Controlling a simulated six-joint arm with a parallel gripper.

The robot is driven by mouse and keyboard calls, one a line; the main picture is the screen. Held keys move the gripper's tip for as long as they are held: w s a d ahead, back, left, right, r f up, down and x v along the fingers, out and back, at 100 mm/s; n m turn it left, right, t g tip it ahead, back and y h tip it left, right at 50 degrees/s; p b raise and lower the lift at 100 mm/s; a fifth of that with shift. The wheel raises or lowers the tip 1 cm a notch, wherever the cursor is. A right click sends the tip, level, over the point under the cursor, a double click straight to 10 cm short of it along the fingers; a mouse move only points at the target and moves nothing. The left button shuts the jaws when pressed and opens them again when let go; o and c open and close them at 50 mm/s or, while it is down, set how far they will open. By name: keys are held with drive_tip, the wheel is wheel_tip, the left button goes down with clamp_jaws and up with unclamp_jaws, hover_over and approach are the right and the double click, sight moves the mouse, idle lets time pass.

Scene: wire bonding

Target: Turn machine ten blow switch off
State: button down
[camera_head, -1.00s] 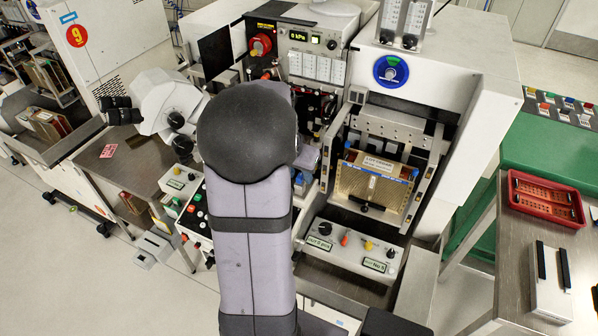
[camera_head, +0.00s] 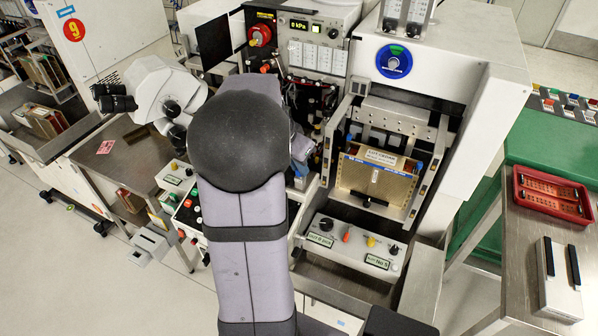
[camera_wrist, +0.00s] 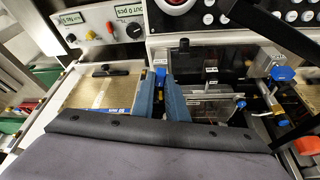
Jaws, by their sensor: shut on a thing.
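Machine ten's work area (camera_head: 300,130) lies partly behind my arm in the head view. In the wrist view my gripper (camera_wrist: 161,82) shows two blue-grey fingers close together, reaching into the machine beside the magazine. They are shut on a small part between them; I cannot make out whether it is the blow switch. A small blue and white part (camera_wrist: 160,60) shows at the fingertips. The switch position cannot be read from these views.
The magazine (camera_head: 375,187) with blue end pieces stands close to my fingers. A switch panel with a black knob, red and yellow controls (camera_head: 348,240) is in front of it. A blue regulator knob (camera_wrist: 283,74) and a dark cable or bar lie to the right in the wrist view.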

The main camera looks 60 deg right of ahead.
drive_tip(key=m+b, duration=0.1)
drive_tip(key=m, duration=0.1)
drive_tip(key=m+g+b, duration=0.1)
drive_tip(key=shift+w+d+f+m+g, duration=0.1)
drive_tip(key=shift+w+f+m+g, duration=0.05)
drive_tip(key=shift+m+g, duration=0.2)
drive_tip(key=m+g+y+b, duration=0.1)
drive_tip(key=m, duration=0.2)
drive_tip(key=shift+w+d+m, duration=0.1)
drive_tip(key=shift+m, duration=0.25)
drive_tip(key=m, duration=0.1)
drive_tip(key=m+y+p, duration=0.1)
drive_tip(key=m, duration=0.2)
drive_tip(key=shift+d+r+g+y, duration=0.15)
drive_tip(key=shift+r+g+y, duration=0.1)
drive_tip(key=shift+g+y, duration=0.15)
drive_tip(key=shift+d+m+y+p, duration=0.1)
drive_tip(key=shift+m+y+p, duration=0.75)
drive_tip(key=shift+m, duration=1.05)
drive_tip(key=c, duration=1.8)
unclamp_jaws()
drive_tip(key=shift+f, duration=0.1)
drive_tip(key=shift+o, duration=0.2)
